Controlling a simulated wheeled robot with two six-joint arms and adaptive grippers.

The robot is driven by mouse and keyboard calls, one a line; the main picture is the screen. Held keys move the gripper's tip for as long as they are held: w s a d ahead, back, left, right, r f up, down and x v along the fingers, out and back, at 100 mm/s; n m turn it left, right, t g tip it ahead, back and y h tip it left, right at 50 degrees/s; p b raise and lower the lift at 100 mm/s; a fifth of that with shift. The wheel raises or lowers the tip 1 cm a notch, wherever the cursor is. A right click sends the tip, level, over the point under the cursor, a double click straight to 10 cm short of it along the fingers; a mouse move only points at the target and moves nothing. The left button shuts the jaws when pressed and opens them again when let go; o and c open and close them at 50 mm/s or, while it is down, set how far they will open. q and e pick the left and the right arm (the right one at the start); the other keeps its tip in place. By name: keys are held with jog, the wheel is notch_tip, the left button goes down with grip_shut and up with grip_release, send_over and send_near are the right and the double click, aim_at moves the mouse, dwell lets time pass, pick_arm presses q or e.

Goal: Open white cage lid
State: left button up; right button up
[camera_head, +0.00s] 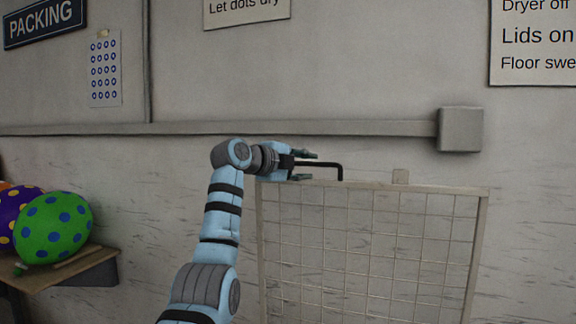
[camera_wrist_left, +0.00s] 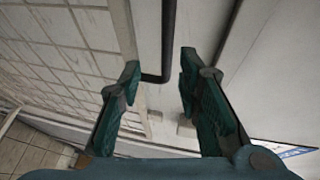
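The white cage lid (camera_head: 375,250) is a pale-framed wire grid panel, standing about upright in front of the wall in the head view. Its mesh (camera_wrist_left: 60,55) fills the left of the left wrist view. A black bent handle (camera_head: 328,164) sits on its top edge at the left; it also shows in the left wrist view (camera_wrist_left: 168,40). My left gripper (camera_head: 312,166) is at the handle, fingers apart. In the left wrist view my left gripper (camera_wrist_left: 160,68) has the bar between its open fingers, with gaps visible. Contact cannot be told. My right gripper is out of view.
A small shelf (camera_head: 85,270) at the left bears a green balloon with blue dots (camera_head: 53,229) and a purple balloon (camera_head: 18,214). A wall rail (camera_head: 300,129) with a grey box (camera_head: 460,130) runs behind. The wall right of the lid is bare.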

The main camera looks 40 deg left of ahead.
pick_arm(q)
jog(key=s+r, duration=0.1)
jog(key=s, duration=0.7)
jog(key=shift+r, duration=0.2)
jog(key=shift+w+a, duration=0.1)
